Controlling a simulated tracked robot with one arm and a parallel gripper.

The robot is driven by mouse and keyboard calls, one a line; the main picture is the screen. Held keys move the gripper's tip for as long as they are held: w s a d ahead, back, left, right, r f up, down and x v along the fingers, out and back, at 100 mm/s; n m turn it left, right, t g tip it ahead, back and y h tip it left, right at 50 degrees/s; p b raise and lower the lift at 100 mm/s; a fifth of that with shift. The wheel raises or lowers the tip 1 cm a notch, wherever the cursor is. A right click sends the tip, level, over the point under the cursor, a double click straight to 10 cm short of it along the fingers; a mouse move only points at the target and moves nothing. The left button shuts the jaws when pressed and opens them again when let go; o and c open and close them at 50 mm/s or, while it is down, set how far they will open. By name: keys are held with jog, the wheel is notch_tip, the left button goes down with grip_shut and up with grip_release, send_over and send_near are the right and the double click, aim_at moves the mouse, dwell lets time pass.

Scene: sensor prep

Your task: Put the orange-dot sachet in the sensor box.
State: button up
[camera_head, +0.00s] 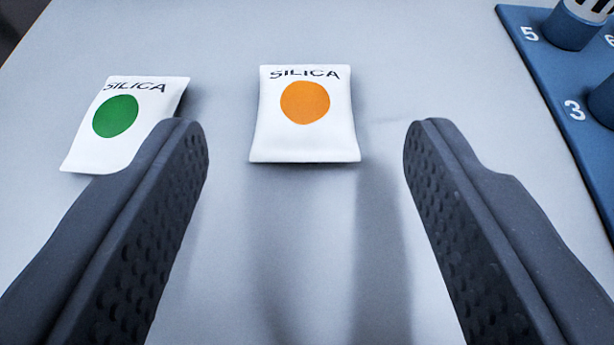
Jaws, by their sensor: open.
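The orange-dot sachet (276,140) is a white packet marked SILICA with an orange circle. It lies flat on the grey table, beyond my fingertips and between their lines. My gripper (305,130) is open and empty, with one dark textured finger at each side of the picture. A shadow falls on the table between the fingers. The sensor box is not recognisable in this view.
A green-dot sachet (145,125) lies to the left, partly behind my left finger. A blue board (545,75) with white numbers and dark cylindrical parts is at the upper right. The table (220,30) behind the sachets is clear.

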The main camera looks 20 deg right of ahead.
jog(key=p+v, duration=0.1)
jog(key=v, duration=0.7)
jog(key=s+a+r, duration=0.1)
jog(key=a+r, duration=0.3)
jog(key=r, duration=0.7)
jog(key=s+a+r+n+t+y, duration=0.1)
jog(key=a+r, duration=0.4)
jog(key=r, duration=0.7)
jog(key=s+a+r+n+t, duration=0.1)
jog(key=a+r, duration=0.4)
jog(key=r, duration=0.7)
jog(key=shift+s+a+y, duration=0.2)
jog(key=shift+s+y, duration=0.2)
jog(key=shift+s, duration=0.2)
jog(key=shift+o, duration=1.1)
jog(key=s+a+r+n+y, duration=0.1)
jog(key=s+a+r, duration=0.4)
jog(key=s+r, duration=0.4)
notch_tip(320, 180, up, 2)
jog(key=shift+s+r+t+y, duration=0.1)
jog(key=shift+s+t+y, duration=0.2)
jog(key=shift+s+y, duration=0.1)
